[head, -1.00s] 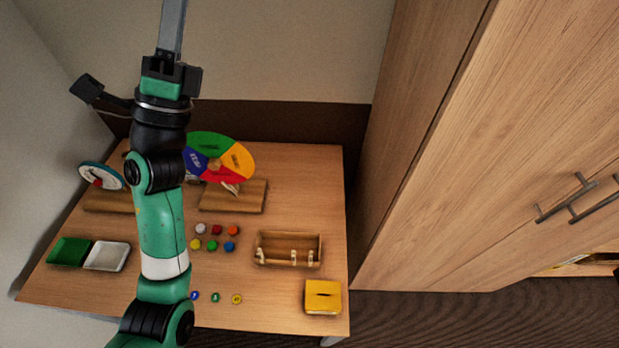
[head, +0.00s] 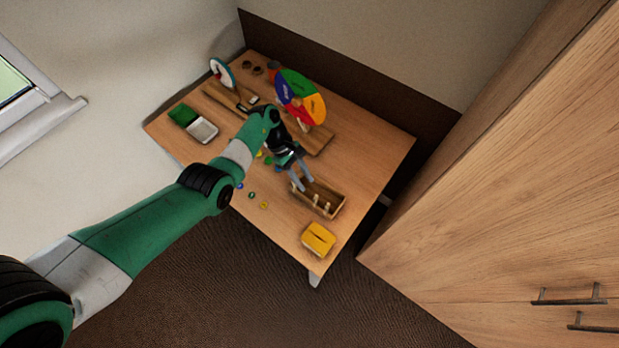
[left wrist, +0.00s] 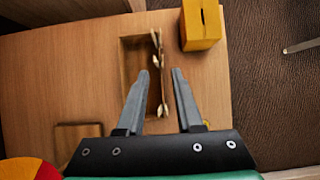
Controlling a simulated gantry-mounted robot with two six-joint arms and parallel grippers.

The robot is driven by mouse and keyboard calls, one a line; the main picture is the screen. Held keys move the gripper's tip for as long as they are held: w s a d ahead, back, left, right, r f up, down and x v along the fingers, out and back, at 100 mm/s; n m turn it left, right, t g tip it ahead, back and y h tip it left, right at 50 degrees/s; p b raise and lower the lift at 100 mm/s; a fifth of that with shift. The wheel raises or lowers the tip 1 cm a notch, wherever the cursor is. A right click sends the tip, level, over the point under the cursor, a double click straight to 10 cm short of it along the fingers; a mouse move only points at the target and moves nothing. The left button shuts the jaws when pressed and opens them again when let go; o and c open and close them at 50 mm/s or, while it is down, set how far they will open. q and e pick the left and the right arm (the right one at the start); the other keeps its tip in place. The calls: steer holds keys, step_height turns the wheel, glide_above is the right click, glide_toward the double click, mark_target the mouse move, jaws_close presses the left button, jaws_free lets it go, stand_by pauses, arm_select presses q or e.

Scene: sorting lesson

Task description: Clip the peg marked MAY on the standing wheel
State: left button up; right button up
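The large coloured wheel (head: 300,97) stands upright on a wooden base at the back of the table, with green, orange, red and blue-purple sectors. Its edge shows in the left wrist view (left wrist: 22,172). Several pale wooden pegs (left wrist: 156,62) sit along one long side of an open wooden box (head: 335,197). No MAY marking is readable on them. My left gripper (head: 303,184) is above the box, fingers pointing down at it. In the left wrist view its fingers (left wrist: 160,72) are apart and empty, with the pegs between them in the picture. My right gripper is out of view.
A yellow slotted box (head: 318,239) stands beside the peg box near the table's front corner. A smaller white-and-teal wheel (head: 222,73) stands at the back left. Green and white trays (head: 203,130) lie at left. Small coloured counters lie partly behind my arm. A tall cabinet stands right.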

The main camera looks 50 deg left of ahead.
arm_select(q)
steer(key=b+x, duration=0.4)
steer(key=x, duration=0.3)
steer(key=shift+w+a, duration=0.1)
jaws_close()
steer(key=shift+r, duration=0.1)
steer(key=shift+r+p, duration=2.25)
steer(key=shift+r, duration=0.25)
